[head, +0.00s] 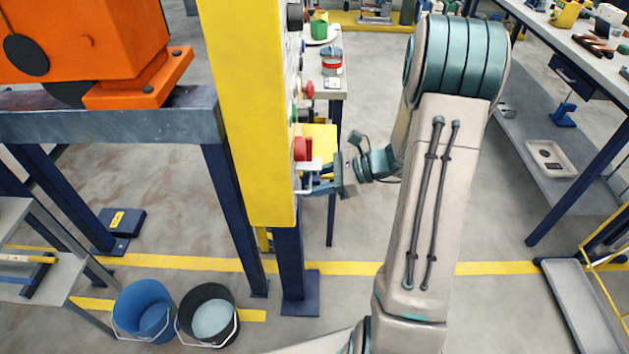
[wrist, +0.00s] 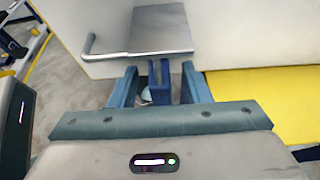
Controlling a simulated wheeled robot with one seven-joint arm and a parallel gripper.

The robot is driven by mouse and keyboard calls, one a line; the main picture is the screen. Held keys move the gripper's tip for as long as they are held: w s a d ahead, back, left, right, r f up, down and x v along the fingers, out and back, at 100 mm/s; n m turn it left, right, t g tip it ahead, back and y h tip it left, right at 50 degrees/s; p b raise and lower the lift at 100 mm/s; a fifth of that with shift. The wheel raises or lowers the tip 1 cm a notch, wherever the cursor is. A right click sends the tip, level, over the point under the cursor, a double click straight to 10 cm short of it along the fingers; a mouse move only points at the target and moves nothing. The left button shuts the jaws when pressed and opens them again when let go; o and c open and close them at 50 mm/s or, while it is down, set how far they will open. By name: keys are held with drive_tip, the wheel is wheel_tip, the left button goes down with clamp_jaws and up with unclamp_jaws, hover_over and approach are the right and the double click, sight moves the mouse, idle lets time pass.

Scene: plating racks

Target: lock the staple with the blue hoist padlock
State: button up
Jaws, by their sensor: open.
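My gripper (head: 320,186) is open close to the side face of the yellow post (head: 250,110) in the head view. In the wrist view its two blue fingers (wrist: 159,74) stand apart. A dark blue piece (wrist: 160,82), which looks like the hoist padlock, sits between them with gaps on both sides. Its shackle cannot be made out. A grey metal plate (wrist: 160,28) and a bent metal rod (wrist: 90,45) are on the pale panel just beyond the fingertips. I cannot tell which part is the staple, or whether the padlock is on it.
A red control (head: 302,149) and other knobs stick out of the panel above my gripper. A bench (head: 335,85) with small items stands behind. A blue bucket (head: 145,308) and a black bucket (head: 208,312) stand on the floor. The floor right of the post is mostly open.

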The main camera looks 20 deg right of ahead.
drive_tip(key=v, duration=1.4)
drive_tip(key=s+a+r+n+g+h+p, duration=0.1)
drive_tip(key=s+a+r+n+h+p, duration=0.7)
drive_tip(key=n, duration=1.3)
drive_tip(key=s+a+r+h, duration=0.4)
drive_tip(key=s+a+r, duration=0.1)
drive_tip(key=shift+s+a+r+h, duration=0.2)
drive_tip(key=shift+s+a+h, duration=0.1)
drive_tip(key=shift+h, duration=0.1)
